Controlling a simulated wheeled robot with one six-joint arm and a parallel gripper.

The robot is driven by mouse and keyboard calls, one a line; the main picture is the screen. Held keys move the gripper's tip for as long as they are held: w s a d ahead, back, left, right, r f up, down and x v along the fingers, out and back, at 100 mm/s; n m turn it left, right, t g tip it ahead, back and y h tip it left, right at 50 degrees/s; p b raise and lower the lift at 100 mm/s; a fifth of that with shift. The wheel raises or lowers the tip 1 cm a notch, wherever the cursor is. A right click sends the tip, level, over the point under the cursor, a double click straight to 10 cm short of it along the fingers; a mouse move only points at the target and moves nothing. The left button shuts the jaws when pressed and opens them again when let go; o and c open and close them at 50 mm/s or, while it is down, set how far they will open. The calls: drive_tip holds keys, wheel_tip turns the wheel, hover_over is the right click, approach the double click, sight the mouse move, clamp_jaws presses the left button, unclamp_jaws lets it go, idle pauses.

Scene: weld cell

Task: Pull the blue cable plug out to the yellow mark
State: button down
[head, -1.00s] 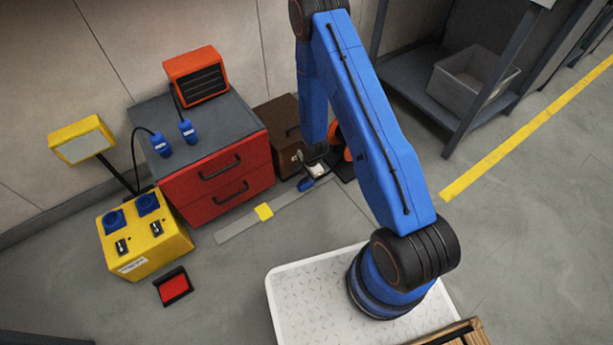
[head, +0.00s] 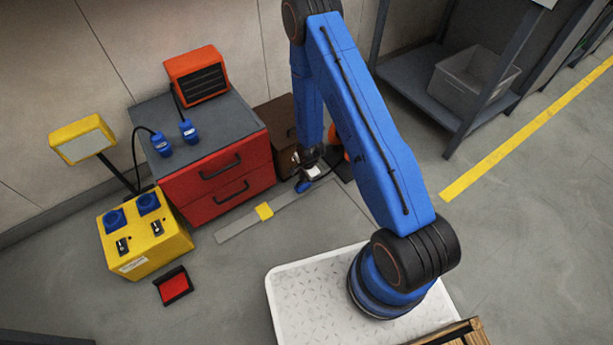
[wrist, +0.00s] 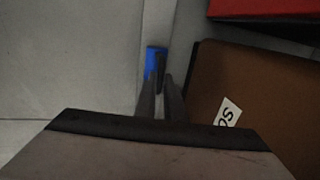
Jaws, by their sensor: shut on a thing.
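The blue cable plug (head: 304,186) is low at the far end of a grey floor strip (head: 235,228), beside the brown box. In the wrist view the blue plug (wrist: 155,60) shows at the tips of my gripper's fingers. My gripper (head: 308,172) is shut on the plug from above; in the wrist view its two dark fingers (wrist: 160,84) are close together. The yellow mark (head: 264,211) lies across the strip, to the left of the plug and apart from it. A dark cable beyond the plug is mostly hidden by my arm.
The brown box (head: 275,115) stands right beside the gripper. A red drawer cabinet (head: 217,178) stands behind the strip, with two other blue plugs (head: 188,130) on top. A yellow socket box (head: 150,250) is at the left.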

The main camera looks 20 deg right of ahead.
drive_tip(key=s+a, duration=0.2)
drive_tip(key=a, duration=0.6)
drive_tip(key=s+a, duration=0.3)
drive_tip(key=a, duration=0.5)
drive_tip(key=shift+s+a, duration=0.2)
drive_tip(key=c, duration=1.8)
unclamp_jaws()
drive_tip(key=shift+c, duration=0.2)
drive_tip(key=shift+r, duration=0.15)
drive_tip(key=s+d+r, duration=0.1)
drive_tip(key=s+r, duration=0.2)
drive_tip(key=r, duration=1.3)
drive_tip(key=shift+r, duration=0.4)
drive_tip(key=shift+s, duration=0.1)
